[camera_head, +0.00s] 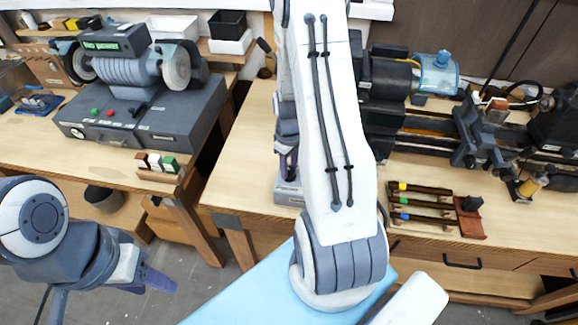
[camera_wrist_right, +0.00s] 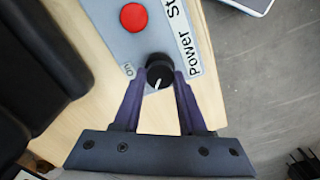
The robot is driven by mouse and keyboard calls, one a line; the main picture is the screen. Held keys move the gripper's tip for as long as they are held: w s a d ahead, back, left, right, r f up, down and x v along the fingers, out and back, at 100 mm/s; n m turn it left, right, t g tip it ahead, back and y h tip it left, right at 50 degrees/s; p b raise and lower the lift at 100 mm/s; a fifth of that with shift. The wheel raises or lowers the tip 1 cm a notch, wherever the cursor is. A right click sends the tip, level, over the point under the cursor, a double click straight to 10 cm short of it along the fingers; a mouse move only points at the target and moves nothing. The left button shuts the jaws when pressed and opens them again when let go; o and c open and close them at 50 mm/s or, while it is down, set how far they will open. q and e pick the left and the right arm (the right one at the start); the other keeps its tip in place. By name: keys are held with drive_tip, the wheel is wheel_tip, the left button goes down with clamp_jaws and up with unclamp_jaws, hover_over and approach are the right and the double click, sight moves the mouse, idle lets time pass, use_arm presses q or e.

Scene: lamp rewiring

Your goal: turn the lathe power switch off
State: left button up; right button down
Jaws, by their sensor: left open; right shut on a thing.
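In the right wrist view, the power switch is a round black knob (camera_wrist_right: 160,70) with a white pointer mark, on a light grey panel (camera_wrist_right: 112,22). The mark points toward my gripper; an "On" label is beside the knob. My right gripper (camera_wrist_right: 161,77) has its purple fingers closed on the knob's sides. In the head view, my right arm hides the knob; part of the switch box (camera_head: 288,191) shows at the bench's front left. The lathe (camera_head: 480,135) stands on the right bench. My left gripper (camera_head: 160,280), at lower left, is open and empty, away from the bench.
A red button (camera_wrist_right: 133,17) is on the same panel, close to the knob. A bench grinder (camera_head: 135,70) stands on the left bench. A rack of tools with coloured bands (camera_head: 420,205) lies before the lathe. A gap separates the two benches.

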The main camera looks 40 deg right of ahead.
sight(289, 170)
drive_tip(key=shift+c, duration=2.3)
unclamp_jaws()
drive_tip(key=shift+d+r, duration=0.1)
drive_tip(key=shift+r, duration=0.45)
wheel_tip(289, 170, up, 9)
drive_tip(key=b, duration=0.1)
drive_tip(key=shift+r+b, duration=0.2)
drive_tip(key=shift+b, duration=0.2)
